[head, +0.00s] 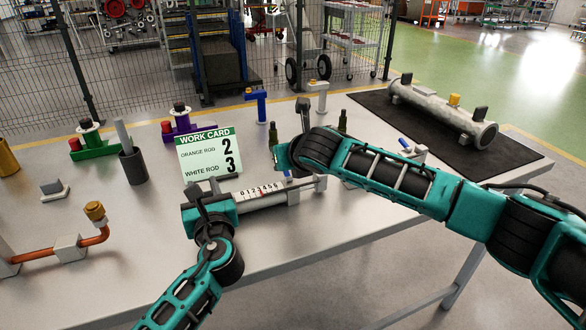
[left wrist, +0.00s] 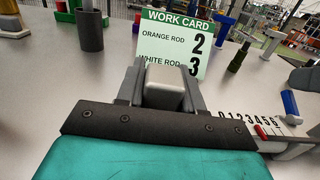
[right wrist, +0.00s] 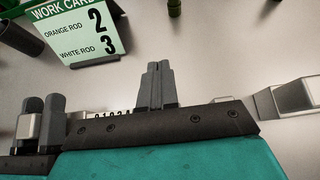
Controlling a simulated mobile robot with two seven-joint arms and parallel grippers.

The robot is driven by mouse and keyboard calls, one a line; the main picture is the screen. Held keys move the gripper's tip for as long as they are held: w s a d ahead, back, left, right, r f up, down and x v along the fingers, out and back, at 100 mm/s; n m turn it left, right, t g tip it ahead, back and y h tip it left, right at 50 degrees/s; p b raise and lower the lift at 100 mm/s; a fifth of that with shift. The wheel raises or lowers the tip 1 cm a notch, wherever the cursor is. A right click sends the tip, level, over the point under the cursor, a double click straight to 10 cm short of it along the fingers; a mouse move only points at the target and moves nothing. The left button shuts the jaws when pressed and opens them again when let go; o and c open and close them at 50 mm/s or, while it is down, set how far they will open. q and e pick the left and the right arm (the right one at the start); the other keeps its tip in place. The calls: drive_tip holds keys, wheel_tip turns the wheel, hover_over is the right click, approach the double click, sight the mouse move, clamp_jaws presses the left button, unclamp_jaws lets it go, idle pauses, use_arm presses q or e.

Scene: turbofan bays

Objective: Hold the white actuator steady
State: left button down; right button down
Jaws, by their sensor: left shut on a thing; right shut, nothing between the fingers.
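The white actuator (head: 268,200) lies along the front of the table, with a numbered scale and a red pointer. Its scale also shows in the left wrist view (left wrist: 255,121). My left gripper (left wrist: 162,88) is shut on the pale block at the actuator's left end. In the right wrist view, the left fingers stand on both sides of that block. My right gripper (right wrist: 157,86) is shut and empty, above and behind the scale; I cannot tell if it touches the actuator. In the head view my right arm hides part of the area behind the actuator's right end.
The work card (head: 209,153) stands behind the actuator, reading orange rod 2, white rod 3. A dark cup (head: 133,167) and a copper pipe (head: 92,236) are to the left. A large grey cylinder (head: 440,110) lies on a black mat (head: 515,163) at right.

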drive_tip(key=shift+r, duration=0.75)
drive_tip(key=s+d+r, duration=0.1)
drive_tip(key=s+r, duration=0.2)
drive_tip(key=r, duration=1)
drive_tip(key=shift+s+d+r, duration=0.2)
drive_tip(key=shift+s, duration=0.05)
drive_tip(key=c, duration=1.8)
unclamp_jaws()
